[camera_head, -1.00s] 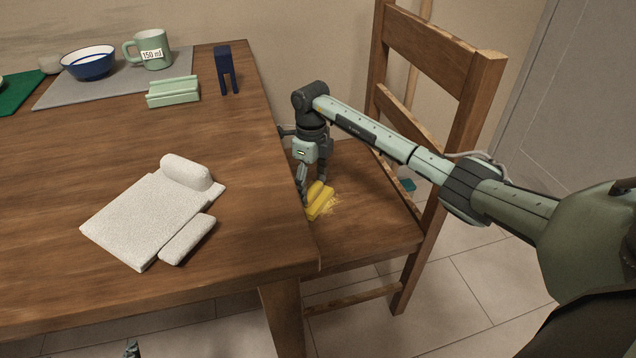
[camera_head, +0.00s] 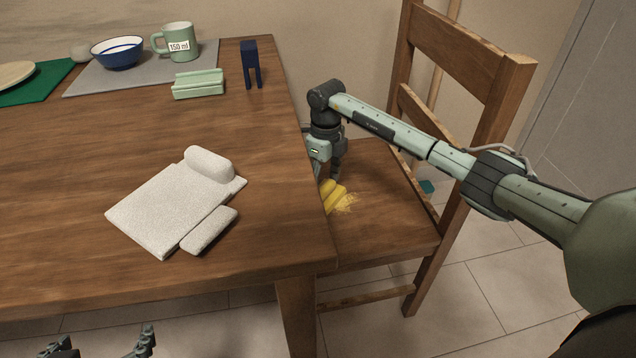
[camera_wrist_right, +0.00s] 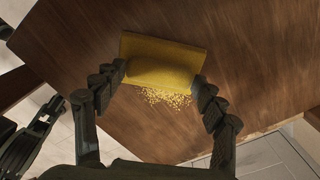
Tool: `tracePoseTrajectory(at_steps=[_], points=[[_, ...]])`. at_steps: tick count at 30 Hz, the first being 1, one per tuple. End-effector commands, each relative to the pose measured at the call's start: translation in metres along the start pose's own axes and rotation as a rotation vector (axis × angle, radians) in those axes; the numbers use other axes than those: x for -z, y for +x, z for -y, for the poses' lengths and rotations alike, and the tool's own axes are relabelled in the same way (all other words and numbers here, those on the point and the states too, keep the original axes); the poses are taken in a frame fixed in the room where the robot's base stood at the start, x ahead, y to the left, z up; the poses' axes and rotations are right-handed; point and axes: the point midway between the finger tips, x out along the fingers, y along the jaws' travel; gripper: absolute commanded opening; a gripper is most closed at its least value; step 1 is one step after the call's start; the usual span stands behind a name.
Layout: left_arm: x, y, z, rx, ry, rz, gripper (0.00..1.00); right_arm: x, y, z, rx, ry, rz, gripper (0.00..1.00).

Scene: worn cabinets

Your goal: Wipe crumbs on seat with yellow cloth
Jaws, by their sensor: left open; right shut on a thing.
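The yellow cloth (camera_head: 333,196) lies on the wooden chair seat (camera_head: 385,222), partly hidden by the table edge in the head view. My right gripper (camera_head: 328,180) points down over the seat and is shut on the cloth. In the right wrist view my right gripper (camera_wrist_right: 160,88) has its fingers at both ends of the folded cloth (camera_wrist_right: 163,62). Pale yellow crumbs (camera_wrist_right: 164,97) lie on the seat along the cloth's near edge. The crumbs also show beside the cloth in the head view (camera_head: 347,204). My left gripper (camera_head: 103,347) is open and empty below the table's front edge.
The wooden table (camera_head: 60,200) stands close to the seat's left side. On it lie a white towel (camera_head: 165,205), a green holder (camera_head: 198,84), a dark blue stand (camera_head: 250,62), a bowl (camera_head: 118,52) and a mug (camera_head: 180,42). The chair back (camera_head: 455,60) rises behind the forearm.

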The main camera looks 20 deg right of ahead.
Motion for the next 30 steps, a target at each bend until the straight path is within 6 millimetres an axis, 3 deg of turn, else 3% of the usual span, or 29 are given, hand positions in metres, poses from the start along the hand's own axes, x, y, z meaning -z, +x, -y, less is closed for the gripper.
tracePoseTrajectory(at_steps=[30], points=[[0.001,-0.001,0.0,0.0,-0.001,0.001,0.94,0.046,0.004,0.044,0.002,0.003,-0.007,0.48]])
